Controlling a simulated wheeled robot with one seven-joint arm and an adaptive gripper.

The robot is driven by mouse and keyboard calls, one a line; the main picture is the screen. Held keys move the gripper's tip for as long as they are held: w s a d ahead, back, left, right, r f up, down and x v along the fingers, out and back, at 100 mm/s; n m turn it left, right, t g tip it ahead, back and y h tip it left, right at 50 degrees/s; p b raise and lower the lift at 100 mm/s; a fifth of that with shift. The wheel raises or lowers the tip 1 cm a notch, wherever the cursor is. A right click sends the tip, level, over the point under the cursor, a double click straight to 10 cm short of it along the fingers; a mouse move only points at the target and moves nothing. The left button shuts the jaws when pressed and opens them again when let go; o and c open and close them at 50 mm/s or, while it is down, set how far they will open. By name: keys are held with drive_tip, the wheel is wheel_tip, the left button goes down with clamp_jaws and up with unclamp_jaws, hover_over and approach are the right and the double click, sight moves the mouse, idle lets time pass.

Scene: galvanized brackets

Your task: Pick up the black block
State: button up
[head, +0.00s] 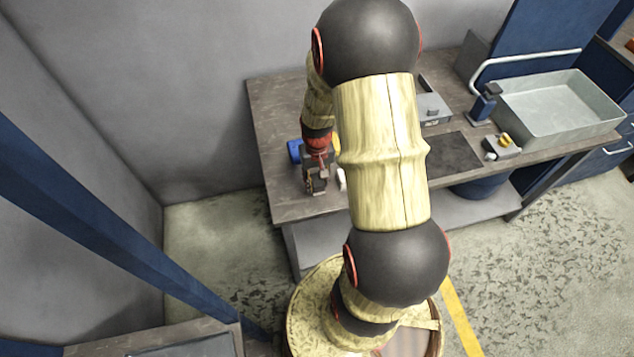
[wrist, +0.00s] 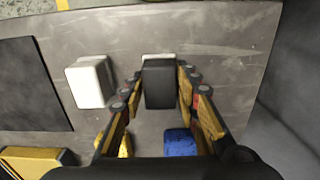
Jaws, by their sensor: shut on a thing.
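The black block (wrist: 160,84) sits upright between the two fingertips of my gripper (wrist: 161,80) in the wrist view. My gripper is shut on it, with one finger on each side. Whether the block touches the bench or hangs just above it, I cannot tell. In the head view my gripper (head: 317,180) points down over the left part of the bench, and I cannot make out the block clearly there.
A white block (wrist: 90,82) lies left of my gripper on the grey bench (wrist: 225,50). A blue thing (wrist: 180,142) and a yellow thing (wrist: 125,146) lie nearby. A dark mat (head: 455,154) and a sink basin (head: 560,105) are to the right. A wall borders the bench's left.

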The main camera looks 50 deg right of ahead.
wheel_tip(320, 180, up, 3)
drive_tip(key=shift+f+p, duration=0.15)
drive_tip(key=shift+p, duration=0.25)
drive_tip(key=s+d+r+p, duration=0.2)
drive_tip(key=s+d+r, duration=0.4)
drive_tip(key=s+r, duration=0.3)
drive_tip(key=shift+s+r, duration=0.3)
drive_tip(key=shift+s, duration=1.55)
drive_tip(key=o, duration=0.6)
drive_tip(key=c, duration=0.4)
drive_tip(key=shift+c, duration=0.3)
drive_tip(key=shift+a+p, duration=0.1)
drive_tip(key=shift+p, duration=0.2)
